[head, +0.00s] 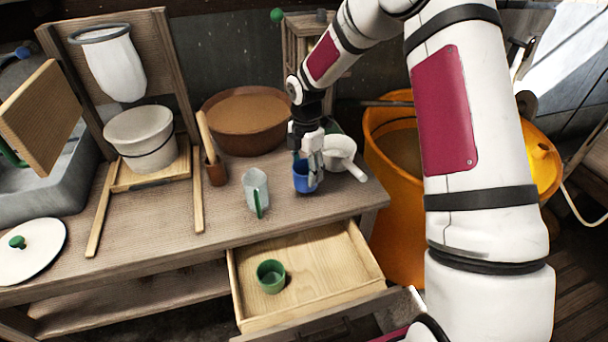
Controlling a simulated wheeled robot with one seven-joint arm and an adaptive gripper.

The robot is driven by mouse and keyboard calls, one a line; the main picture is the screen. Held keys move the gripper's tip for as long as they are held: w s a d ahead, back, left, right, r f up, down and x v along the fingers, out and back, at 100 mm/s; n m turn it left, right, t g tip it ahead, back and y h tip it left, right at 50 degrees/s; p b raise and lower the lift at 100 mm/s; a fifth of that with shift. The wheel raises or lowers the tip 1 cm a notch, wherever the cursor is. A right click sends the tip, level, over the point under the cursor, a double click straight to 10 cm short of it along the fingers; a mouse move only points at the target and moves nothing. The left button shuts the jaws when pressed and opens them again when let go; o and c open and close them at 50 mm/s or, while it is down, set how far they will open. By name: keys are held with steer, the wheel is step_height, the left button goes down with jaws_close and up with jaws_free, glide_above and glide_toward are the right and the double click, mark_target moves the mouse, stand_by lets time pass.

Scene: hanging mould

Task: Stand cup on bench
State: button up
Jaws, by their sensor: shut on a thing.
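A blue cup (301,180) is upright at the front right of the wooden bench (150,235). My gripper (310,165) reaches down from above and is shut on the blue cup, with a finger over its right side. I cannot tell whether the cup's base touches the bench top or is slightly above it. A green cup (271,276) stands inside the open drawer (330,265) below the bench's front edge.
A clear jug with a green handle (256,190) stands left of the blue cup. A white pan (338,150) is close behind right. A brown bowl (245,120) and small pot with a wooden tool (216,170) stand behind. An orange tub (395,220) is right.

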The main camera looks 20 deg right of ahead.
mark_target(304, 174)
steer(key=shift+w+f, duration=0.2)
steer(key=shift+w, duration=0.55)
steer(key=shift+f, duration=1.6)
steer(key=shift+f, duration=0.15)
steer(key=o, duration=1.2)
steer(key=shift+o, duration=0.2)
